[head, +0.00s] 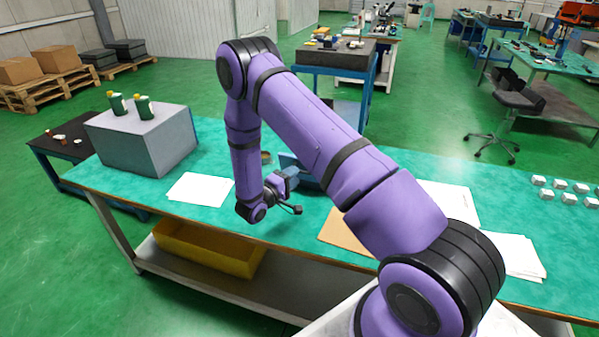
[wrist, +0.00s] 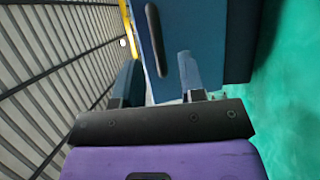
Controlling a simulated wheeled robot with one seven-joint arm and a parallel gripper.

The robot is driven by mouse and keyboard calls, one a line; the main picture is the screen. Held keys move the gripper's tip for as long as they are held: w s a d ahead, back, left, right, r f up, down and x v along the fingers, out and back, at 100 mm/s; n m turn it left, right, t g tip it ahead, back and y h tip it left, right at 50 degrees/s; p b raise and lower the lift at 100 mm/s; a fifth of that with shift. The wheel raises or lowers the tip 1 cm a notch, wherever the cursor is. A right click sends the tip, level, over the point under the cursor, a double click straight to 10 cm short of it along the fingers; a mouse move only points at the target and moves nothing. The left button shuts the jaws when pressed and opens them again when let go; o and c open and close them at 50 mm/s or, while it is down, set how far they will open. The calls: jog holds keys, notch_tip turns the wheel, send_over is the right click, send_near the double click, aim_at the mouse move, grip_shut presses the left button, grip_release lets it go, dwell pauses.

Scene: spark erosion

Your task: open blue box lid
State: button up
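The blue box (head: 288,160) stands on the green-topped table in the head view, mostly hidden behind my arm. In the wrist view the box (wrist: 210,40) fills the upper middle, and a long dark handle (wrist: 155,40) runs along it. My gripper (head: 290,178) is at the near side of the box. In the wrist view my gripper (wrist: 158,80) has its two fingers apart, with nothing visibly held between them. The handle lies just ahead of the gap between the fingertips. I cannot tell whether a finger touches the box. The lid's state is unclear.
A grey box (head: 140,140) with two green bottles stands at the table's left end. White paper sheets (head: 200,189) lie left of my gripper, with a brown sheet and more papers to the right. A yellow bin (head: 210,249) sits on the lower shelf. Several small white blocks (head: 560,184) lie far right.

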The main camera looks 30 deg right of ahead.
jog(key=shift+x, duration=1.85)
jog(key=shift+c, duration=0.5)
grip_shut()
